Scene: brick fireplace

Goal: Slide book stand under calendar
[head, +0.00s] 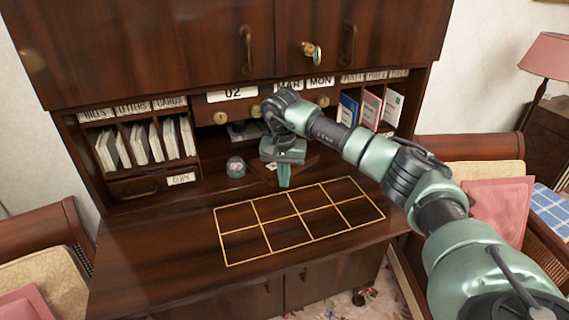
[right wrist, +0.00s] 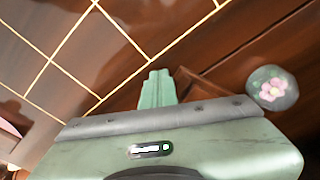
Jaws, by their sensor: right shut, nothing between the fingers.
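The calendar (head: 233,94) is a row of white cards reading 02, MAR and MON, set in the upper middle of the wooden desk hutch. My right arm hides part of it. The book stand seems to be the dark wooden piece (head: 303,166) on the desktop below the calendar, partly behind my right gripper. Its edge also seems to show in the right wrist view (right wrist: 190,84). My right gripper (head: 284,184) points down at the stand's front, shut and empty; its fingers show in the right wrist view (right wrist: 158,76). I cannot tell whether they touch the stand. My left gripper is not in view.
A round glass paperweight with a pink flower (head: 236,167) sits left of the gripper. A gold-lined grid (head: 262,232) marks the clear desktop in front. Letter slots (head: 150,143) stand at left, coloured booklets (head: 370,108) at right. Chairs flank the desk.

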